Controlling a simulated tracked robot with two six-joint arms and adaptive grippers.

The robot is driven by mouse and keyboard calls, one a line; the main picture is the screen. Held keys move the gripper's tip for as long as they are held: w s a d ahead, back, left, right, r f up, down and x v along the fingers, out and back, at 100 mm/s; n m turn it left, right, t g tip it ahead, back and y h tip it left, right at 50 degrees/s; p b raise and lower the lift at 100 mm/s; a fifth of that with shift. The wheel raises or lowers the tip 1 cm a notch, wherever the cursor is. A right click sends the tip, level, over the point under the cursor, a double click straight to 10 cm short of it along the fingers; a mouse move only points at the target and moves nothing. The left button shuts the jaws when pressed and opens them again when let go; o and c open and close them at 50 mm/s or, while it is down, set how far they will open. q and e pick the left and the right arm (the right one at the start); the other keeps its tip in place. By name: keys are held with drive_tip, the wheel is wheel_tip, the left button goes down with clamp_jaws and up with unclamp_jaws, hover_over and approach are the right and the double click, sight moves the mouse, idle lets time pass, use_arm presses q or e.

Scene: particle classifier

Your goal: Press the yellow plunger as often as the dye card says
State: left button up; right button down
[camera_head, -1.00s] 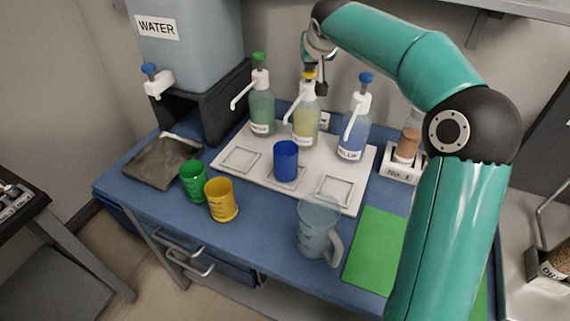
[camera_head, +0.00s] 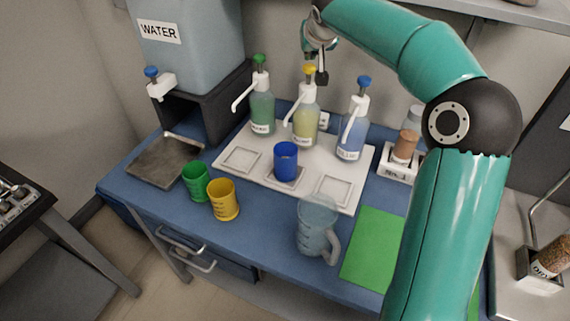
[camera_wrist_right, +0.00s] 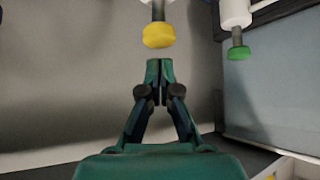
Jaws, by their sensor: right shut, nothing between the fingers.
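The yellow plunger (camera_head: 309,70) tops the middle pump bottle (camera_head: 305,125), which holds yellow liquid. In the right wrist view the gripper (camera_wrist_right: 160,66) is shut and empty. The yellow plunger (camera_wrist_right: 158,37) shows just past its fingertips, with a small gap between. A blue cup (camera_head: 286,161) stands on the middle square of the white tray (camera_head: 252,175), in front of the yellow bottle. I cannot make out a readable dye card. My left gripper is not in view.
Green-topped (camera_head: 262,110) and blue-topped (camera_head: 352,130) pump bottles flank the yellow one. Green (camera_head: 196,182) and yellow (camera_head: 223,201) cups and a clear jug (camera_head: 317,230) stand in front. A water tank (camera_head: 190,45) is at the left. A green mat (camera_head: 371,250) lies at the right.

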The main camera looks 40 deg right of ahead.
drive_tip(key=shift+r, duration=0.1)
wheel_tip(320, 180, up, 5)
drive_tip(key=p, duration=0.4)
idle(0.8)
